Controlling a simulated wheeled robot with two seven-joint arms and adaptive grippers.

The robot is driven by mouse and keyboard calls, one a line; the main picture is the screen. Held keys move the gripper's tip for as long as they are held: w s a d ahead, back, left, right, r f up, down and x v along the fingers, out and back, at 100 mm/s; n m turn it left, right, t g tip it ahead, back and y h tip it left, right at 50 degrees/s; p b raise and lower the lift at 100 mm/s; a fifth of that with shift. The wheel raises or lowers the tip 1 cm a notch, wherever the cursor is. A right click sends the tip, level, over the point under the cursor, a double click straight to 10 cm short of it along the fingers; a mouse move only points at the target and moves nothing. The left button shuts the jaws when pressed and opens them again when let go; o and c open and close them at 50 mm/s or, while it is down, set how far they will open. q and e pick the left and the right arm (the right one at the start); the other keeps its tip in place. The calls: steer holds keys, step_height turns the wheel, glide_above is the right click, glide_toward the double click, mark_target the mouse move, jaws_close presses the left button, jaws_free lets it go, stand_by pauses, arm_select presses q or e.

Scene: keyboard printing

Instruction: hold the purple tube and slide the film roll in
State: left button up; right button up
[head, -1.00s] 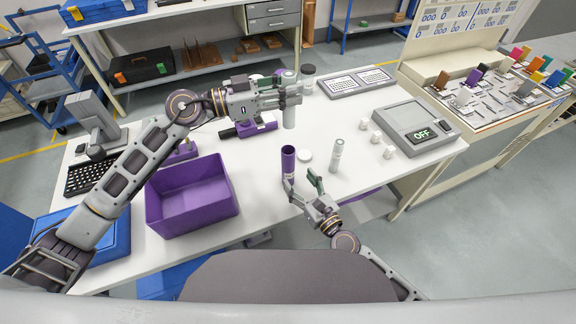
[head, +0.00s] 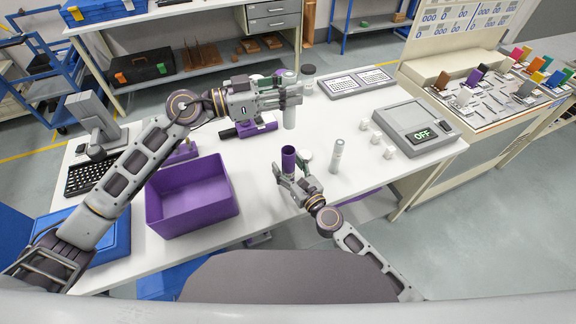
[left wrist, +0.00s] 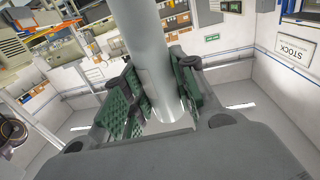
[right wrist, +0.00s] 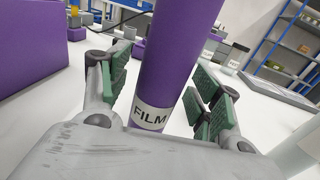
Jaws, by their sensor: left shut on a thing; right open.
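The purple tube (head: 288,157) stands upright on the white table in the head view. In the right wrist view the tube (right wrist: 178,50) has a white FILM label and rises between my right gripper's green pads. My right gripper (head: 291,177) is open around the tube's lower part, with a gap showing at the pads. My left gripper (head: 289,99) is shut on the grey film roll (head: 289,118), holding it upright above the table, higher than and behind the tube. The roll (left wrist: 148,55) also shows between the pads in the left wrist view.
A purple bin (head: 192,200) stands at the left. A white-grey cylinder (head: 336,156) stands just right of the tube, near a white lid (head: 306,155). Several small white pieces (head: 376,137) and a scale reading OFF (head: 416,127) are further right.

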stand_by(0.3)
steer(key=c, duration=1.1)
arm_select(q)
step_height(320, 180, down, 13)
arm_select(e)
steer(key=shift+c, duration=0.2)
stand_by(2.0)
arm_select(q)
steer(key=o, duration=1.1)
steer(key=shift+a, duration=0.1)
steer(key=v, duration=1.1)
steer(key=shift+s+a, duration=0.15)
steer(key=shift+a, duration=0.25)
